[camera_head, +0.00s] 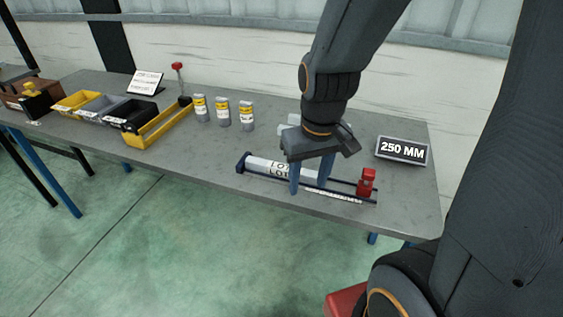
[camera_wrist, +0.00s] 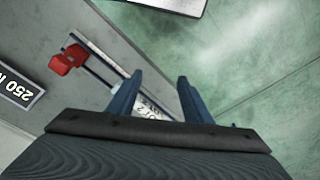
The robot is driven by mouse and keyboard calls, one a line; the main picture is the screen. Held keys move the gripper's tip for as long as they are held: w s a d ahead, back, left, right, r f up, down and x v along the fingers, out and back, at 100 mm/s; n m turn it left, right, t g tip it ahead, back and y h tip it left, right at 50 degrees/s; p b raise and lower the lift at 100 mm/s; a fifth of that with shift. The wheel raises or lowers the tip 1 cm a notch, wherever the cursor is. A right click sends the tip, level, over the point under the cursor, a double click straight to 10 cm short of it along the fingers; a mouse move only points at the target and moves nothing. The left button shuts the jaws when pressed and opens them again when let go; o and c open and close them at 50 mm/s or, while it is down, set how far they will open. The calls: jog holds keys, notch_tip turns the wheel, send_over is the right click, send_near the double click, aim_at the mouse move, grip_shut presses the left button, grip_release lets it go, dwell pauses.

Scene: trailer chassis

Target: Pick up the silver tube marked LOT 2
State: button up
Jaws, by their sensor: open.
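A silver tube (camera_head: 268,167) with a white label lies lengthwise in a dark measuring rig (camera_head: 243,163) near the table's front edge. I cannot tell from these frames whether the fingers touch the tube.
A red stop block (camera_head: 367,182) stands at the rig's right end, with a "250 MM" sign (camera_head: 402,151) behind it. Several yellow-topped cans stand behind left. A yellow tray (camera_head: 158,127) and small bins lie further left. Grey table (camera_head: 215,155) is clear between cans and rig.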

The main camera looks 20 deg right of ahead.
aim_at(285, 167)
jog(key=w+d+n+y+b, duration=0.1)
jog(key=w+n+b, duration=0.1)
jog(key=w+n, duration=0.1)
jog(key=w+d+f+n+y+b, duration=0.1)
jog(key=w+n+b, duration=0.1)
jog(key=w, duration=0.4)
jog(key=w+d+f+n+t+y+b, duration=0.1)
jog(key=w+n+b, duration=0.1)
jog(key=w+n, duration=0.2)
jog(key=shift+w+f, duration=0.1)
jog(key=shift+w, duration=0.1)
jog(key=shift+w+n+b, duration=0.4)
jog(key=shift+w+n, duration=0.1)
jog(key=shift+n, duration=0.1)
jog(key=shift+w+a+p+x, duration=0.15)
jog(key=shift+p+x, duration=0.25)
jog(key=shift+x, duration=1.5)
jog(key=shift+w+a+p+x, duration=0.15)
jog(key=shift+p+x, duration=0.25)
jog(key=shift+x, duration=1.55)
jog(key=shift+r+y, duration=0.2)
jog(key=shift+y, duration=0.1)
grip_shut()
